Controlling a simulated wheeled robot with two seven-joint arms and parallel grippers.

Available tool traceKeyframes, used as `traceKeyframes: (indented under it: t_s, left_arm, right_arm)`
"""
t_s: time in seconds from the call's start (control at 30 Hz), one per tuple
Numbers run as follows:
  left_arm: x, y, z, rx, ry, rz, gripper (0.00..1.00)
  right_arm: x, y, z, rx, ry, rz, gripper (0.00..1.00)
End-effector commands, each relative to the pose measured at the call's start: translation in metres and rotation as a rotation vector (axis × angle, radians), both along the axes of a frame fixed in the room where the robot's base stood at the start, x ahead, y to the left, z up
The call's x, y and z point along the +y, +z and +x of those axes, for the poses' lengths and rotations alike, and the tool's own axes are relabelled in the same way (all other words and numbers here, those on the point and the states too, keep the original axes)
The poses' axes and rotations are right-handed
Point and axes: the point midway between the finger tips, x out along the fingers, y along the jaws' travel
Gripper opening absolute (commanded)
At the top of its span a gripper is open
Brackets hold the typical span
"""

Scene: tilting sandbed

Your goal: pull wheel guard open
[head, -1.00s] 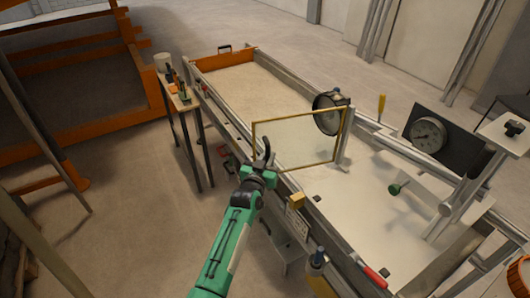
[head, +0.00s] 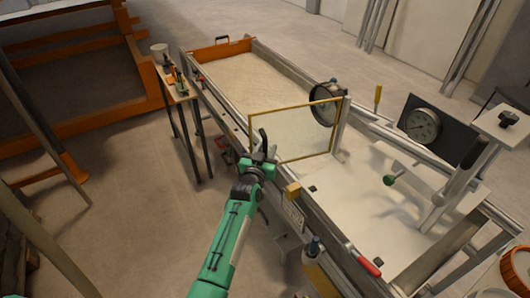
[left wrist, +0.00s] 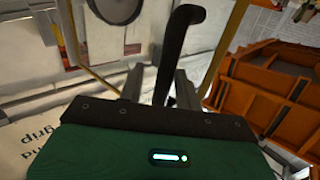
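The wheel guard (head: 300,128) is a clear panel in a thin yellow frame, upright across the sand bed in the head view. A round wheel-like part (head: 325,104) stands by its far right end. My left gripper (head: 262,153) is at the guard's near left edge. A dark bent handle rises there; in the left wrist view the handle (left wrist: 180,45) stands between my two grey fingers (left wrist: 160,88). The fingers are apart, with a narrow gap seen on the handle's left side. Whether they touch it is unclear. My right gripper is not in view.
The long bed's near rail (head: 225,110) runs beside my left arm. A narrow side table (head: 177,92) stands left of the bed. A gauge (head: 422,125) is at right.

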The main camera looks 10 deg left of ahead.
Motion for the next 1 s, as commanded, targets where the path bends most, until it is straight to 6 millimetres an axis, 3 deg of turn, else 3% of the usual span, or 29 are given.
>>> traceKeyframes:
  t_s: [0.23, 0.7, 1.0]
  left_arm:
    - [0.003, -0.004, -0.019, 0.001, 0.001, 0.0, 0.34]
    - [0.012, -0.004, -0.102, 0.001, -0.001, 0.001, 0.34]
    - [0.016, -0.001, -0.133, 0.0, -0.001, 0.002, 0.34]
  right_arm:
    - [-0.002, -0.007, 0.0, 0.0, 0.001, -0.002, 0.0]
    - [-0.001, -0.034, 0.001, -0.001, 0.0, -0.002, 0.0]
    - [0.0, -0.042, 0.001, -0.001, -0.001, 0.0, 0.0]
